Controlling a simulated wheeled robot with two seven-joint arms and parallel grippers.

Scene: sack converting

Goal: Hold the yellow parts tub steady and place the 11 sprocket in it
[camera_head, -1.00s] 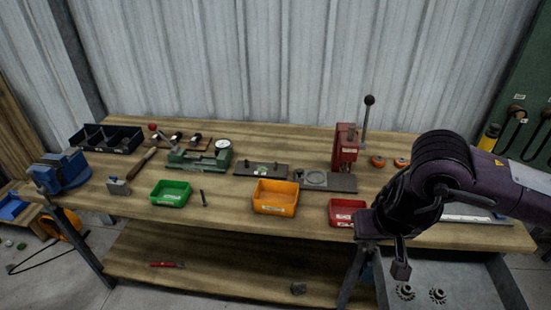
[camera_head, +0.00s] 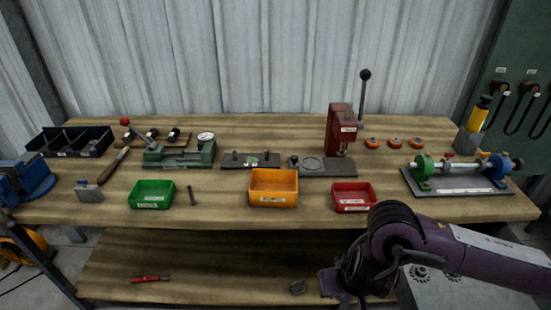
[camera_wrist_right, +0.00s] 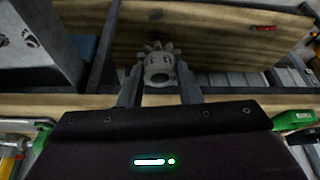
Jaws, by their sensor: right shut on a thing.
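The yellow parts tub (camera_head: 273,199), more orange in colour, stands empty near the bench's front edge, between a green tub and a red tub. My right gripper (camera_wrist_right: 159,84) is shut on a grey toothed sprocket (camera_wrist_right: 158,66), held between its two fingers in the right wrist view. No number on it is legible. In the head view my right arm comes in from the right, with its hand below the bench's front edge; the fingers and held sprocket are not clear there. Two more sprockets (camera_head: 420,272) lie at the lower right, partly behind my arm. My left gripper is not in view.
The green tub (camera_head: 152,205) and red tub (camera_head: 352,207) flank the yellow one. A red press (camera_head: 340,130) and a plate fixture (camera_head: 250,161) stand behind. A green-and-blue fixture (camera_head: 460,172) is at right.

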